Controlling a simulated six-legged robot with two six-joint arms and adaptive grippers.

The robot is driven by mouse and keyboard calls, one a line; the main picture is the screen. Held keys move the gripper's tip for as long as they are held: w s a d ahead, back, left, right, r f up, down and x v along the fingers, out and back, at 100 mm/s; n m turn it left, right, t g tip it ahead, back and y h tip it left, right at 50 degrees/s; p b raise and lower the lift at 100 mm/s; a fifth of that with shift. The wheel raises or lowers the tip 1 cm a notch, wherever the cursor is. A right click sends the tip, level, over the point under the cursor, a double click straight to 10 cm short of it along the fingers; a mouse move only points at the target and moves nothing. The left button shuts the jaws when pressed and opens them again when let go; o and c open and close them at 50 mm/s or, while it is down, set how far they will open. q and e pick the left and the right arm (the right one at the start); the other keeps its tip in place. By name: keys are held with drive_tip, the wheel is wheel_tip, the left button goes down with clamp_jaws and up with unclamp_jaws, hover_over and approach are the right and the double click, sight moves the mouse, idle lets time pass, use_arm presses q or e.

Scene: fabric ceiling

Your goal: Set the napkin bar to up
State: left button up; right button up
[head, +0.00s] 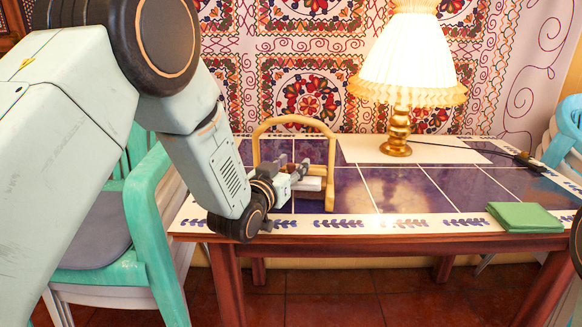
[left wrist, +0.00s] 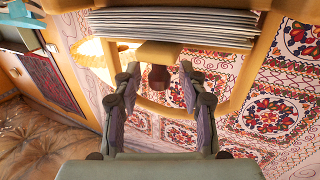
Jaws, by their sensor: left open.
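A napkin holder with a yellow wooden arched frame (head: 293,122) stands on the table, left of the lamp. White napkins (head: 309,184) lie at its base; in the left wrist view their stacked edges (left wrist: 175,22) fill the top. A wooden bar (left wrist: 165,53) with a dark brown knob (left wrist: 158,78) shows just below the stack. My left gripper (head: 300,170) is at the holder and hides part of it in the head view. In the left wrist view its fingers (left wrist: 160,73) are open, one on each side of the knob, with visible gaps. Contact cannot be told.
The tiled table (head: 400,222) carries a lit lamp (head: 397,122) at the back and a folded green cloth (head: 525,217) at the front right. A turquoise chair (head: 150,215) stands at the left. A patterned fabric (head: 305,60) hangs behind. The table's middle is clear.

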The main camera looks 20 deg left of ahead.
use_arm(q)
drive_tip(key=shift+r, duration=0.1)
drive_tip(key=c, duration=0.3)
clamp_jaws()
idle(0.4)
